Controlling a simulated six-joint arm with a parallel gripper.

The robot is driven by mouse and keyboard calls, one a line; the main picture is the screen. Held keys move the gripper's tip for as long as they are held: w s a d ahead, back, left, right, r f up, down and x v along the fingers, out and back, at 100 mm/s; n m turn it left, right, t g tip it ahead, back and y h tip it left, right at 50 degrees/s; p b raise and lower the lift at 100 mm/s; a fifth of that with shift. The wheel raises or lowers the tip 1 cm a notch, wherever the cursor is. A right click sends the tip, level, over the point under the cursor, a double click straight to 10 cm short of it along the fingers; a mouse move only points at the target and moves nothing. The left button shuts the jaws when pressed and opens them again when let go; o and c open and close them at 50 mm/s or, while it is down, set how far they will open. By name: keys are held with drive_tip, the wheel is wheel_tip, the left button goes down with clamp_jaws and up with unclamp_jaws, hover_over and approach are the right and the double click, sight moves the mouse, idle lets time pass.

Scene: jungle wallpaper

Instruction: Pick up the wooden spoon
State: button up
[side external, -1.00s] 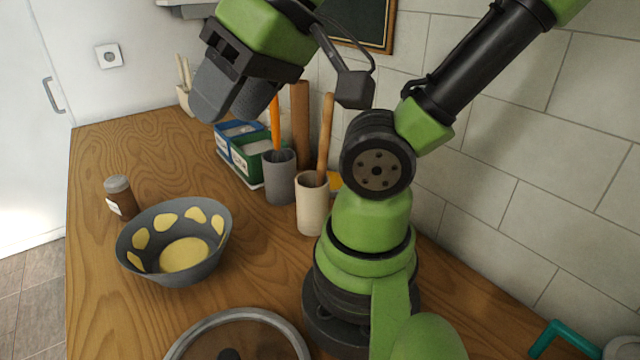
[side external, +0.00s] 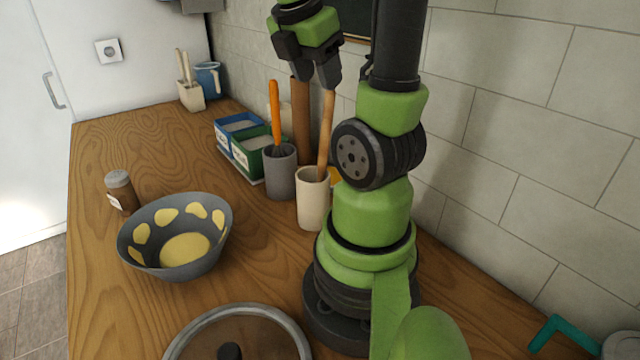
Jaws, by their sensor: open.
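The wooden spoon (side external: 325,135) stands in a cream cylindrical holder (side external: 312,205), its handle pointing up and leaning slightly right. My gripper (side external: 318,80) points down at the top of the handle, its fingers apart. In this view the right finger overlaps or nearly meets the handle's tip. I cannot tell whether the handle is between the fingers or only behind them. The spoon's lower end is hidden inside the holder.
A grey holder (side external: 281,178) with an orange-handled utensil (side external: 275,105) stands just left. Behind are a brown cylinder (side external: 301,120) and blue and green boxes (side external: 240,130). A patterned bowl (side external: 140,235), brown jar (side external: 121,192) and round lid (side external: 270,318) occupy the counter. The tiled wall is close right.

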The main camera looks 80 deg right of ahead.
sight(326, 101)
drive_tip(key=x, duration=0.8)
drive_tip(key=shift+d, duration=0.15)
drive_tip(key=shift+c, duration=0.5)
clamp_jaws()
